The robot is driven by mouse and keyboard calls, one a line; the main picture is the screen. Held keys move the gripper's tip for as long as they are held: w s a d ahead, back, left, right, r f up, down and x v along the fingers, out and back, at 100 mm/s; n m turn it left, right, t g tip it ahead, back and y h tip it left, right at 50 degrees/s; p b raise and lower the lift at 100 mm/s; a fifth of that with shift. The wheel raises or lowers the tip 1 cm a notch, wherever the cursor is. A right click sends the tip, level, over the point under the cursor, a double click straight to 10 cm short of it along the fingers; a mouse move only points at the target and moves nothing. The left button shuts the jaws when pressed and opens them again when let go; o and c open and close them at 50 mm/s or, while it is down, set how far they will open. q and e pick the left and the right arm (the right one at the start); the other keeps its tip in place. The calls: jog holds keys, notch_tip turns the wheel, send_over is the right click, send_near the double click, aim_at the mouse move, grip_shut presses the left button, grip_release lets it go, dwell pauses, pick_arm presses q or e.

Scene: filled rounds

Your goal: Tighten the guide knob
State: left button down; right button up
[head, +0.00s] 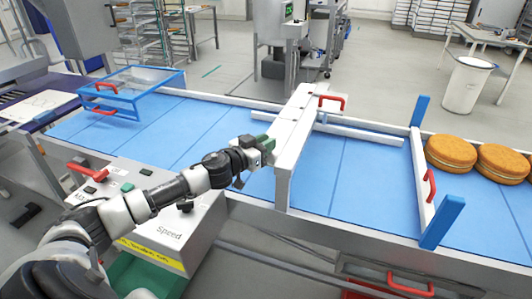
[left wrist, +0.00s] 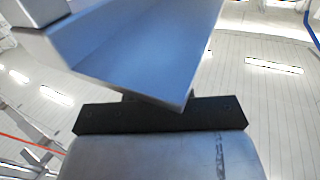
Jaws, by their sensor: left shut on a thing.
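My left gripper (head: 262,147) is at the near left side of the white bridge beam (head: 303,112) that crosses the blue belt (head: 200,130). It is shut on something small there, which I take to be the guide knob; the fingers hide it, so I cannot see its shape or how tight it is. A white guide rail (head: 365,133) runs along the belt right of the beam. The left wrist view shows a grey metal surface (left wrist: 140,45) close up, and no knob can be made out. My right gripper is not in view.
A control box (head: 170,225) marked "Speed" stands under my left arm. A blue-framed clear cover (head: 135,90) stands at left.

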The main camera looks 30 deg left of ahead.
pick_arm(q)
jog(key=shift+a+m+h, duration=0.15)
jog(key=shift+m+h, duration=0.35)
jog(key=shift+h, duration=0.3)
jog(key=m+g+h, duration=0.1)
jog(key=h, duration=0.1)
jog(key=m+g+h+p, duration=0.1)
jog(key=h, duration=0.1)
jog(key=shift+w+a+r+m, duration=0.1)
jog(key=shift+r+m, duration=0.1)
jog(key=shift+m, duration=0.1)
jog(key=shift+m+g+h, duration=0.8)
jog(key=shift+m+h, duration=0.1)
jog(key=shift+h, duration=0.3)
jog(key=shift+f+m+g+h, duration=0.15)
jog(key=shift+m+g+h, duration=0.35)
jog(key=shift+h, duration=0.1)
jog(key=shift+w+m+g+h+b, duration=0.1)
jog(key=shift+m+g+h+b, duration=0.3)
jog(key=shift+g, duration=0.1)
jog(key=m+g+h+b, duration=0.2)
jog(key=g+b, duration=0.1)
jog(key=m+g+h+b, duration=0.1)
jog(key=m+g, duration=0.1)
jog(key=shift+f, duration=0.25)
jog(key=shift+r+m+g+h+b, duration=0.15)
jog(key=shift+m+g+h+b, duration=0.6)
jog(key=shift+g+b, duration=0.7)
